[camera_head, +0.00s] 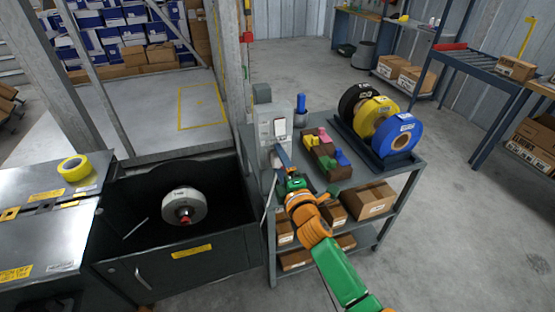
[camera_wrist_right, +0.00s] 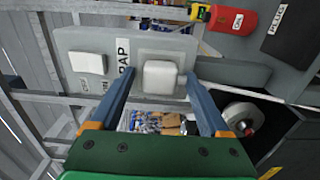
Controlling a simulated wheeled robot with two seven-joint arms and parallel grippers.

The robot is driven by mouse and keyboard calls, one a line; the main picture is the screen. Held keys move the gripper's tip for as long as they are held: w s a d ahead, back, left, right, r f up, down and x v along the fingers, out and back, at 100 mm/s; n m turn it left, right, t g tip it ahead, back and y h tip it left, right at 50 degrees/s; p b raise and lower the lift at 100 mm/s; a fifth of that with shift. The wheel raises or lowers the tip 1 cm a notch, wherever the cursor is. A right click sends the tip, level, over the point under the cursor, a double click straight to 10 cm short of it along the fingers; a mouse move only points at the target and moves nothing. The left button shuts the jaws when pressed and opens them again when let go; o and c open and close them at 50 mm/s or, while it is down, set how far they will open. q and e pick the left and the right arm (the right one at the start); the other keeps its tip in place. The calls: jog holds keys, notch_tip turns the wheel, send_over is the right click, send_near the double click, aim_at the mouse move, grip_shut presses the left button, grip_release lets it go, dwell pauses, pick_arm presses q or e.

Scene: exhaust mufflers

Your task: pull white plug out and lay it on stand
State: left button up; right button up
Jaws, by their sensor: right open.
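A white plug (camera_wrist_right: 160,77) sits in a square socket on a light grey upright panel (camera_wrist_right: 108,42) in the right wrist view. In the head view the grey panel (camera_head: 271,122) stands at the left end of the cart, and the plug is hard to make out. My right gripper (camera_wrist_right: 158,84) is open, with its two blue fingers on either side of the plug. I cannot tell whether they touch it. The right gripper also shows in the head view (camera_head: 282,158), close in front of the panel. I cannot tell which surface is the stand. My left gripper is out of view.
Brown blocks with coloured pieces (camera_head: 325,152) and a rack of large rolls (camera_head: 379,120) stand on the cart right of my gripper. A dark bin (camera_head: 232,238) holding a pale round part (camera_head: 184,207) is at left. A second white block (camera_wrist_right: 88,63) is on the panel.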

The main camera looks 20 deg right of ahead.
dwell(0.9)
grip_shut()
jog(key=shift+s, duration=0.1)
jog(key=shift+s+p, duration=0.2)
jog(key=shift+p, duration=0.1)
jog(key=shift+s+d+p, duration=0.1)
jog(key=shift+s+p, duration=0.8)
jog(key=shift+s, duration=1.85)
